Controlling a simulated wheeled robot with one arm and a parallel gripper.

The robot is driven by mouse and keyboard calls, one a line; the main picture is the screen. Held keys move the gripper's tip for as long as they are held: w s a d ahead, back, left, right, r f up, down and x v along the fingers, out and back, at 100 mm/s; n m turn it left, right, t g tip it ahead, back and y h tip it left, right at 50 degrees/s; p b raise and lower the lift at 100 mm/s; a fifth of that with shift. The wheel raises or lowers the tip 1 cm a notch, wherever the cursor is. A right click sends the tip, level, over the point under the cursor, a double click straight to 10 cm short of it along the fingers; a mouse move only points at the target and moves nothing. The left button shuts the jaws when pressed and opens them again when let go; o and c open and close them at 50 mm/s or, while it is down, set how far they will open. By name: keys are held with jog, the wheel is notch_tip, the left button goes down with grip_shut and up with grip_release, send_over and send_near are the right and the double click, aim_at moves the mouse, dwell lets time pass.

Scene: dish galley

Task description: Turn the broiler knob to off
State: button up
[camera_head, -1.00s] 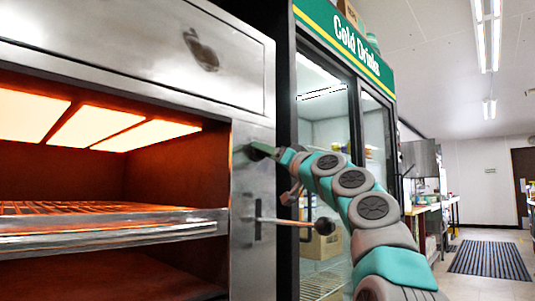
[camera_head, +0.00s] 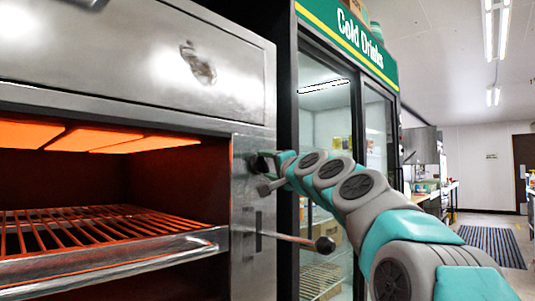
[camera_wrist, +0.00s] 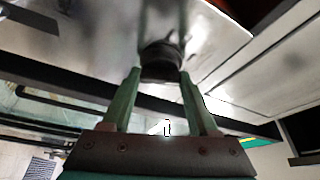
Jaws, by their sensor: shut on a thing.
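The broiler (camera_head: 130,75) is a steel cabinet filling the left of the head view, with orange glowing panels above a wire rack. Its dark round knob (camera_wrist: 161,62) sits on the steel front between my two green fingers in the wrist view. My gripper (camera_wrist: 160,76) is shut on the knob, one finger at each side. In the head view my gripper (camera_head: 266,162) is at the front panel right of the opening, and the knob is mostly hidden by it. Any marking of the knob's setting cannot be made out.
A lever with a dark ball end (camera_head: 324,244) sticks out from the broiler's panel just below my gripper. A glass-door drinks fridge (camera_head: 325,115) stands close behind my arm. A striped floor mat (camera_head: 490,246) lies in the open aisle at the right.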

jog(key=shift+r+m+g+h, duration=0.1)
jog(key=shift+m+g+h, duration=0.2)
jog(key=shift+m, duration=0.75)
jog(key=shift+r+m+g+h, duration=0.1)
jog(key=shift+m+g+h, duration=0.15)
jog(key=shift+m, duration=0.8)
jog(key=shift+f, duration=0.1)
jog(key=o, duration=1.4)
jog(key=shift+s+d, duration=0.1)
jog(key=b+v, duration=0.1)
jog(key=v, duration=0.6)
jog(key=shift+s+d, duration=0.1)
jog(key=shift+s, duration=0.15)
